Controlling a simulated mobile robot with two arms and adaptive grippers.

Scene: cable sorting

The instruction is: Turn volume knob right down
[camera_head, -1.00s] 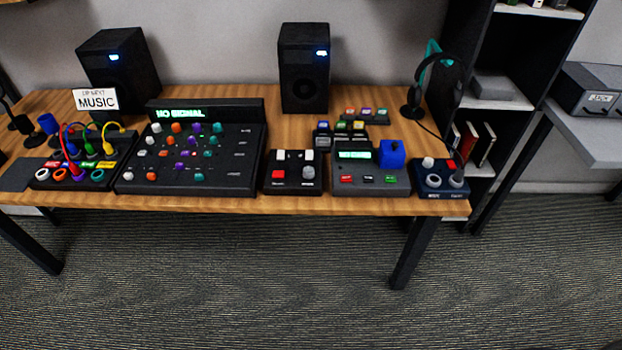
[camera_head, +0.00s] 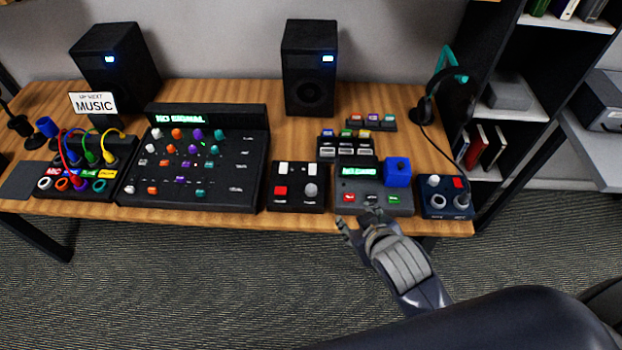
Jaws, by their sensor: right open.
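Several devices with knobs stand on the wooden table, and I cannot read which knob is labelled volume. A small black box (camera_head: 283,206) has a large grey knob (camera_head: 310,190), a red button and two white caps. A dark blue box (camera_head: 437,211) at the right end has a white knob (camera_head: 433,181) and a dark grey knob (camera_head: 461,200). A wide black mixer (camera_head: 225,198) carries several coloured knobs. My right gripper (camera_head: 358,219) is open and empty at the table's front edge, just in front of the grey box (camera_head: 375,201) with a green display. My left gripper is out of view.
A blue cube (camera_head: 397,172) sits on the grey box. A headset (camera_head: 429,107) on a stand is at the back right, its cable running down toward the blue box. Two speakers (camera_head: 310,68) (camera_head: 119,70) stand behind. Patch cables (camera_head: 92,150) arch at the left.

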